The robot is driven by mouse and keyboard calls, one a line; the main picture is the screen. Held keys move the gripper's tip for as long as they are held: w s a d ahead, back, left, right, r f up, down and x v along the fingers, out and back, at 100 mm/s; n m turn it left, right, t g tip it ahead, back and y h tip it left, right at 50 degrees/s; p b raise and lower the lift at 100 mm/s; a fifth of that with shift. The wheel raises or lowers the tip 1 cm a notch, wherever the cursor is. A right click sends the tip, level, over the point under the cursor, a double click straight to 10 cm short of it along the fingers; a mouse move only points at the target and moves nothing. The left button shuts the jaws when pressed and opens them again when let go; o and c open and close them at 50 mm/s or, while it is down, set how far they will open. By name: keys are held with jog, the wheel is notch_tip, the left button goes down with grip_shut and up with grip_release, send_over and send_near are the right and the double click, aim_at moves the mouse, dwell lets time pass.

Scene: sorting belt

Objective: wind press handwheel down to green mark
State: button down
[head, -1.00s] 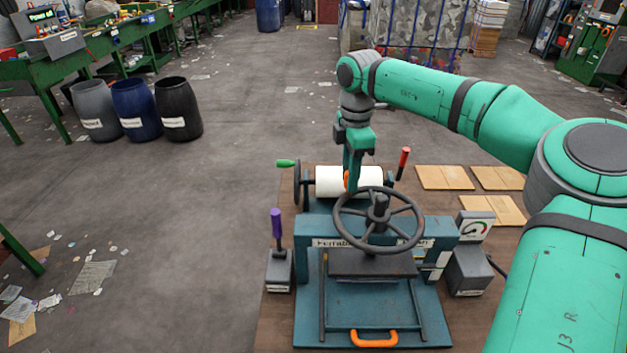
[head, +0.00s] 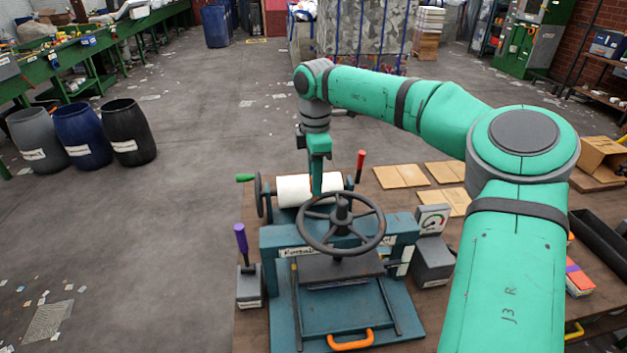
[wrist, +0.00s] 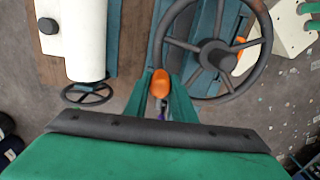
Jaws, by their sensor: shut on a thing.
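The press (head: 405,228) is a blue-green frame on a bench in the head view, with a dark handwheel (head: 378,238) on top. The handwheel also shows at upper right in the wrist view (wrist: 258,47). My gripper (head: 317,188) reaches down at the wheel's far left rim. In the wrist view its fingers (wrist: 160,92) are shut on an orange knob (wrist: 160,82) beside the rim. The knob is hidden in the head view. A dark platen (head: 340,267) hangs below the wheel. A gauge (head: 433,219) on the right has red and green marking; its needle reading is too small to tell.
A purple-handled lever (head: 241,238) stands left of the press. A white roller (head: 295,190) with a green-handled crank lies behind, and a red-handled lever (head: 361,164) beside it. Cardboard sheets (head: 402,176) lie behind right. An orange handle (head: 350,341) is at the press front.

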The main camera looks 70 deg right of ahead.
jog(key=c, duration=1.5)
grip_release()
notch_tip(320, 180, up, 11)
jog(key=shift+d+f, duration=0.1)
jog(key=shift+f, duration=0.05)
